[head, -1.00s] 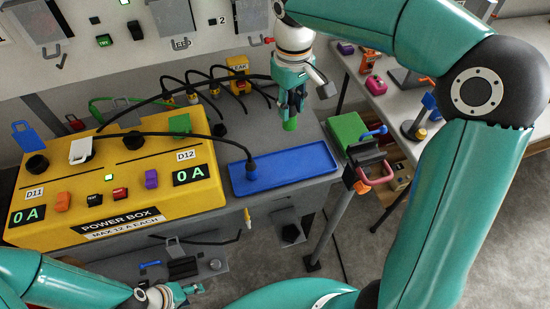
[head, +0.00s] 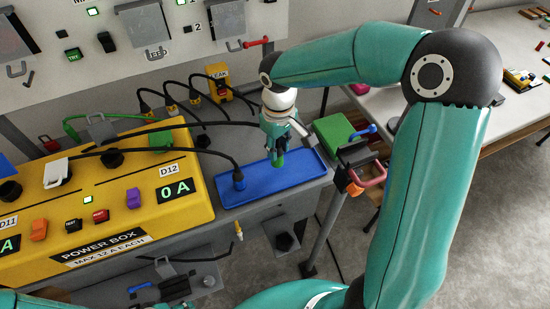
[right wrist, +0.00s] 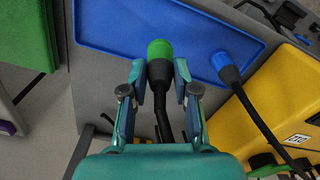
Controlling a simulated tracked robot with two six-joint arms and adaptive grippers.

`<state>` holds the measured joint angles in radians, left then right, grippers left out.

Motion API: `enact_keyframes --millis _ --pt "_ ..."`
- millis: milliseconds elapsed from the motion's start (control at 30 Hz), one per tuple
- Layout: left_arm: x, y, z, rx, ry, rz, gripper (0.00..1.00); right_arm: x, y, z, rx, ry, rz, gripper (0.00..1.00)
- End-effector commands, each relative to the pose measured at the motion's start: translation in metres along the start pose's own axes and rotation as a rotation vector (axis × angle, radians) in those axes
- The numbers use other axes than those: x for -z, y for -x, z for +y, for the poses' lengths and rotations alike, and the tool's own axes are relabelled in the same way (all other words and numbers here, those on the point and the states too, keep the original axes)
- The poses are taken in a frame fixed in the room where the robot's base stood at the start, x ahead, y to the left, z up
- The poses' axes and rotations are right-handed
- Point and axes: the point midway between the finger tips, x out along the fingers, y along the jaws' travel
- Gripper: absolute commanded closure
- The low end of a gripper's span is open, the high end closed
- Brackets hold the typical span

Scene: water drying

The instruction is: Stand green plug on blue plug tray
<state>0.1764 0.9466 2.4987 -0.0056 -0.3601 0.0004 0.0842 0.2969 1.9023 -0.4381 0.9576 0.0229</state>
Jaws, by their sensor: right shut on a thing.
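My right gripper (head: 278,149) is shut on the green plug (head: 278,161) and points down over the blue tray (head: 232,198). In the right wrist view the plug's green end (right wrist: 160,48) shows between the fingers (right wrist: 158,82), with its black cable running back. The plug looks roughly upright over the tray's right half. I cannot tell whether it touches the tray floor. The blue plug (head: 239,180) stands on the tray's left part with a black cable; it also shows in the right wrist view (right wrist: 225,68). My left gripper is out of view.
The yellow power box (head: 120,225) stands left of the tray. A green block (head: 333,131) and a clamp-like holder with a pink handle (head: 370,175) are at its right. Cables and the yellow leak box (head: 218,82) lie behind. Tray floor between the plugs is bare.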

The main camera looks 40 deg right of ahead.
Motion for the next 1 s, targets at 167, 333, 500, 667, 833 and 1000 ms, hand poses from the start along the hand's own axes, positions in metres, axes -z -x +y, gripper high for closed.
enact_keyframes --millis 167,333,500,667,833,1000 --pt "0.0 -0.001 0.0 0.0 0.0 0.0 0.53 -0.001 -0.02 0.0 0.002 -0.002 -0.004 1.0" --pt "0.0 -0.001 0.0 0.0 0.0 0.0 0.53 -0.001 -0.041 0.0 0.001 -0.001 -0.002 1.0" --pt "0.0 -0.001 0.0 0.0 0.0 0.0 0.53 0.0 -0.043 0.0 0.001 -0.002 0.0 1.0" --pt "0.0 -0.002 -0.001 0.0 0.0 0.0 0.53 0.0 -0.044 0.0 0.001 -0.001 0.0 1.0" --pt "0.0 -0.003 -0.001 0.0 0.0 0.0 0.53 0.0 -0.045 0.0 0.001 -0.001 0.0 0.52" --pt "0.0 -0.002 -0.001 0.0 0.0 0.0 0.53 0.0 -0.045 0.0 0.001 -0.001 0.0 0.46"
